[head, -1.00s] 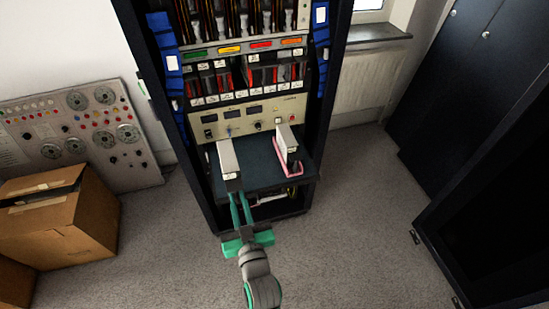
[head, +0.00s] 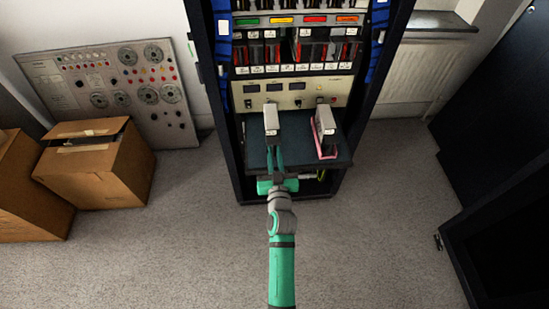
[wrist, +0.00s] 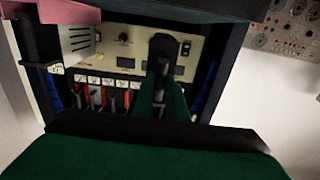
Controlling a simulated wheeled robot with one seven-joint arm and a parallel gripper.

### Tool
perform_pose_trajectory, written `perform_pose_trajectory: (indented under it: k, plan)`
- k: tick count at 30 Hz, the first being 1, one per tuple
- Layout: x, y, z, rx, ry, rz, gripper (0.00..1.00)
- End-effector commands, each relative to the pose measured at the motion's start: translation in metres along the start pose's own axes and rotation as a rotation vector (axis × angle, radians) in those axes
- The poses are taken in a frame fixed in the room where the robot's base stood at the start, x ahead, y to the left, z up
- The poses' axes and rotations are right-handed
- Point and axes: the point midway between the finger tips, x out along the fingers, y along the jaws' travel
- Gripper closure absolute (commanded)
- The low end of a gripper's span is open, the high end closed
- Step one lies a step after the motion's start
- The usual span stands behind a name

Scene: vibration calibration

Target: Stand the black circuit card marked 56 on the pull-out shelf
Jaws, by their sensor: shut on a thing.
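A narrow card (head: 271,122) with a pale top stands upright over the left part of the dark pull-out shelf (head: 295,163). My gripper (head: 275,160) reaches in from the front and is shut on this card's near end. I cannot read the card's marking or tell whether its lower edge touches the shelf. In the wrist view, which is upside down, my gripper (wrist: 163,88) shows with a dark piece between its fingers. A second pale-topped card (head: 324,120) stands at the shelf's right, with a pink holder (head: 327,150) at its near end.
The rack's instrument panel (head: 300,93) rises behind the shelf, with rows of cards above. Dark rack sides flank it. Cardboard boxes (head: 95,165) and a leaning panel (head: 115,90) are at left, an open dark cabinet (head: 510,240) at right. The floor in front is clear.

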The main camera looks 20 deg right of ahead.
Motion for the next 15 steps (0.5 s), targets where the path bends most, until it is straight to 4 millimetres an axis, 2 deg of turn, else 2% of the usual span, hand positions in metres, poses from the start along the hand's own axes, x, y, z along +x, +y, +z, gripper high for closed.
perform_pose_trajectory:
  k: [3,9,15]
  plan:
    - [0.006,0.000,0.011,0.001,-0.001,-0.001,1.00]
    - [0.005,-0.001,0.031,0.000,-0.001,-0.002,1.00]
    - [0.005,0.001,0.036,0.001,0.001,0.002,1.00]
